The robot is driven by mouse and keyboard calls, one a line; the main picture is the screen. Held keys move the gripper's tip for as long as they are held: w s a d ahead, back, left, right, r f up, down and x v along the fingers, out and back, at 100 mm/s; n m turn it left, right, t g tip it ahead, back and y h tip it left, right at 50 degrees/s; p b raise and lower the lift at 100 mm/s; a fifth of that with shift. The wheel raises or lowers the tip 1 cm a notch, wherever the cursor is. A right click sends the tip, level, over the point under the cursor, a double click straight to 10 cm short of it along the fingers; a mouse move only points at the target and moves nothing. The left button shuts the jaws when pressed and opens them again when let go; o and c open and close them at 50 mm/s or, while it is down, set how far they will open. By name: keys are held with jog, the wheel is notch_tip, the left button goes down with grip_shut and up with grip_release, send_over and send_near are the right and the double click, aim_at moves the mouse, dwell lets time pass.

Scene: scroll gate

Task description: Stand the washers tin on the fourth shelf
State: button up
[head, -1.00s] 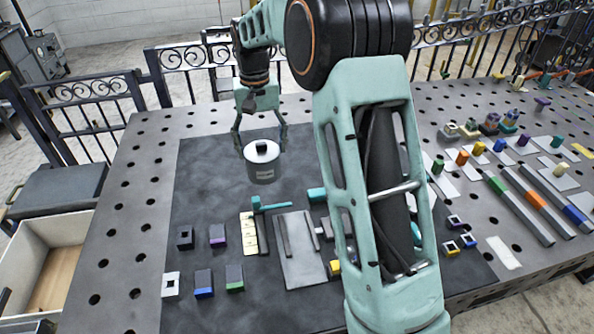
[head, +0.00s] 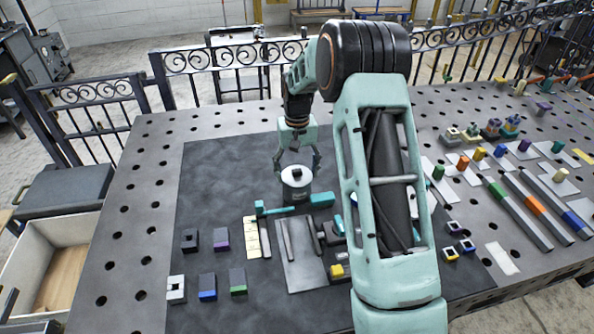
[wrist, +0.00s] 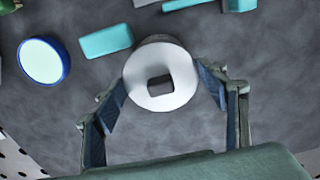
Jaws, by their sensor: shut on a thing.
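A grey metal tin (head: 296,190) with a pale lid, a dark square knob and a small label is in the head view, above the dark mat. The label is too small to read, so I cannot confirm it is the washers tin. My gripper (head: 298,170) is shut on the tin from above, one finger on each side, and the tin hangs upright. In the wrist view the tin's round lid (wrist: 160,92) sits between the fingers. Whether its base touches the mat is unclear. I cannot make out the fourth shelf in these frames.
A teal hammer-like tool (head: 290,207) lies just in front of the tin. A blue-rimmed disc (wrist: 44,61) and teal block (wrist: 106,41) show beside it in the wrist view. Small blocks (head: 206,285) stand front left. An open drawer (head: 60,270) is at far left. The mat's back left is clear.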

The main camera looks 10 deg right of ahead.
jog(key=o, duration=1.5)
jog(key=shift+o, duration=0.2)
